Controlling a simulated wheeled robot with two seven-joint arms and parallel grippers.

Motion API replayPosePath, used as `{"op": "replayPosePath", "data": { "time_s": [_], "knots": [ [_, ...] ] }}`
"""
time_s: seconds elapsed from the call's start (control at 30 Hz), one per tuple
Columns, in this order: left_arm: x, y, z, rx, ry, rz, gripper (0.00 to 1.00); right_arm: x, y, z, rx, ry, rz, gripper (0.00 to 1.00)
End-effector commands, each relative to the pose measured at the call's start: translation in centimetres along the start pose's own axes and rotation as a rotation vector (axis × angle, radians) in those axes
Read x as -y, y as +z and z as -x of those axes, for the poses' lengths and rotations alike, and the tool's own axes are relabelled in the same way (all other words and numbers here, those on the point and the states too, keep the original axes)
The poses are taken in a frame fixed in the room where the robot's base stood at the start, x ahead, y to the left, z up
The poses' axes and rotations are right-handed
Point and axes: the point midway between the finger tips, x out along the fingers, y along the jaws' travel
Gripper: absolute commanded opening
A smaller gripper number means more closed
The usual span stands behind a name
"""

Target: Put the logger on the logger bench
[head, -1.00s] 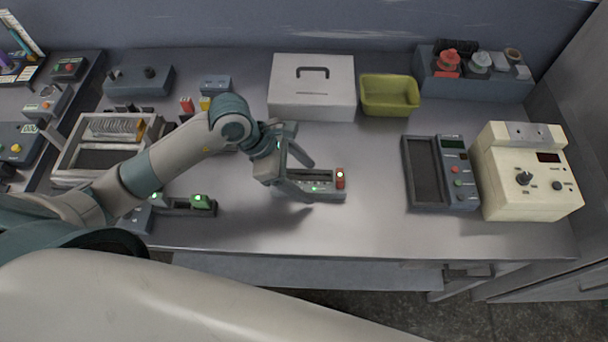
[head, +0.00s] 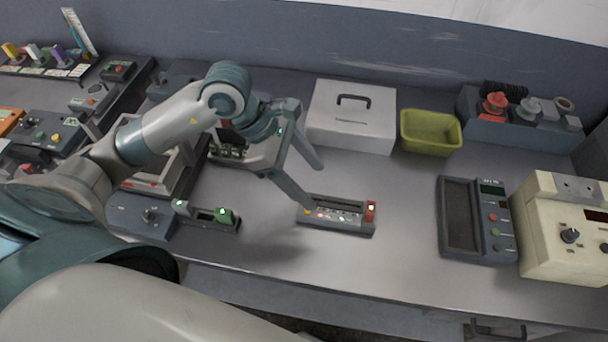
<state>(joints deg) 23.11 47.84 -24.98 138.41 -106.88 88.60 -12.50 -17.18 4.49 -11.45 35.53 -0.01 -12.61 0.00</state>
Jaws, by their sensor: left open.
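No label marks the logger or its bench, so I cannot tell for sure which they are. A low grey device (head: 337,217) with a slotted top, small coloured lights and a lit red end block lies on the worktop. My left gripper (head: 315,187) is open, its fingers spread and empty, above and at the left of this device. One fingertip overlaps the device's left end in the head view; contact cannot be told. A similar low device (head: 207,216) with lit green blocks sits further left. A dark-recessed panel (head: 459,217) with buttons lies at the right. My right gripper is out of view.
A white lidded box (head: 351,115) and a yellow-green bin (head: 431,132) stand at the back. A cream instrument (head: 566,226) stands at the far right. The worktop between the red-ended device and the dark-recessed panel is clear.

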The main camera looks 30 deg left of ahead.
Motion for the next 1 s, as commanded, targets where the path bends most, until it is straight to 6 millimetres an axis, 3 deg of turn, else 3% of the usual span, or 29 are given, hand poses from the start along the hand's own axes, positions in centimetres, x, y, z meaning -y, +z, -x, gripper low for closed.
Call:
{"op": "replayPosePath", "data": {
  "time_s": [0.23, 1.0],
  "knots": [
    [0.0, 0.0, 1.6, -0.001, 0.000, 0.000, 0.66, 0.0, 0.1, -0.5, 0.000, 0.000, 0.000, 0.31],
    [0.1, 0.0, 1.6, -0.001, -0.001, 0.000, 0.66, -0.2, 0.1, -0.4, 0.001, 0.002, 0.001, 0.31]
  ]
}}
